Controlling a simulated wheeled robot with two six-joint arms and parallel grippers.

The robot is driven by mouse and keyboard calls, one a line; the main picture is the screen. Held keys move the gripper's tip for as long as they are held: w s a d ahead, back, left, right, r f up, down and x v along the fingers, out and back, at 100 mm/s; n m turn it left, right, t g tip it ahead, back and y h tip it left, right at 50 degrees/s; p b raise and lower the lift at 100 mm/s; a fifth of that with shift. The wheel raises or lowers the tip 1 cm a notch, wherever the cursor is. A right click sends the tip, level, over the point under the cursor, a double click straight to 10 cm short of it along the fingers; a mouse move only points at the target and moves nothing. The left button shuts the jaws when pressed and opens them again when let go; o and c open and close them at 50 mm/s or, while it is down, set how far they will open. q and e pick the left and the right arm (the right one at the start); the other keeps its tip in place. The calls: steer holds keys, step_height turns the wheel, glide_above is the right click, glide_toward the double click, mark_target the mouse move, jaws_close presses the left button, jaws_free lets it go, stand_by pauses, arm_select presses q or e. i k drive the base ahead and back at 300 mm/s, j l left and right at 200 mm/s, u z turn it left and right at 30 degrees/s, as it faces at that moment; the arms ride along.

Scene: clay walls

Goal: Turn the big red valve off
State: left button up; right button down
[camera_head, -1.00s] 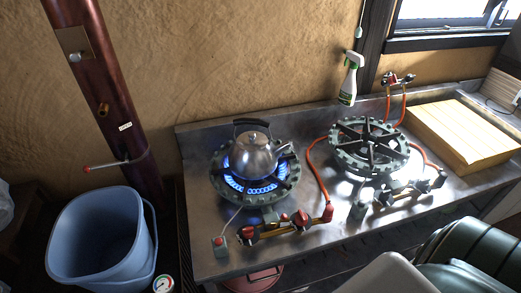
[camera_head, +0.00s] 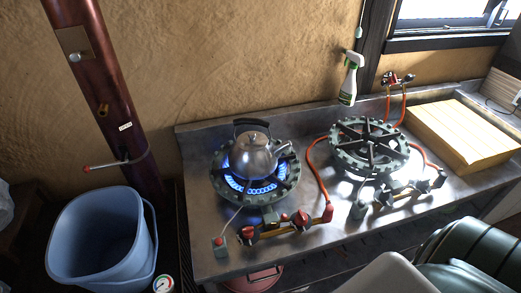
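A gas manifold (camera_head: 275,229) with red valve handles runs along the front of the steel counter, below the left burner. One red valve (camera_head: 304,220) sits right of its middle and another red valve (camera_head: 248,235) sits near its left end. A red fitting (camera_head: 328,212) joins an orange hose at its right end. I cannot tell for sure which is the big red valve. The left burner (camera_head: 220,193) is lit with blue flames under a steel kettle (camera_head: 253,158).
The right burner (camera_head: 339,134) shows no flame. A wooden box (camera_head: 465,130) lies at the right, and a spray bottle (camera_head: 350,80) is by the wall. A blue bucket (camera_head: 95,235) and a dark red pipe (camera_head: 100,85) stand left of the counter (camera_head: 215,262).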

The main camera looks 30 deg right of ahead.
mark_target(301, 219)
steer(key=z, duration=1.45)
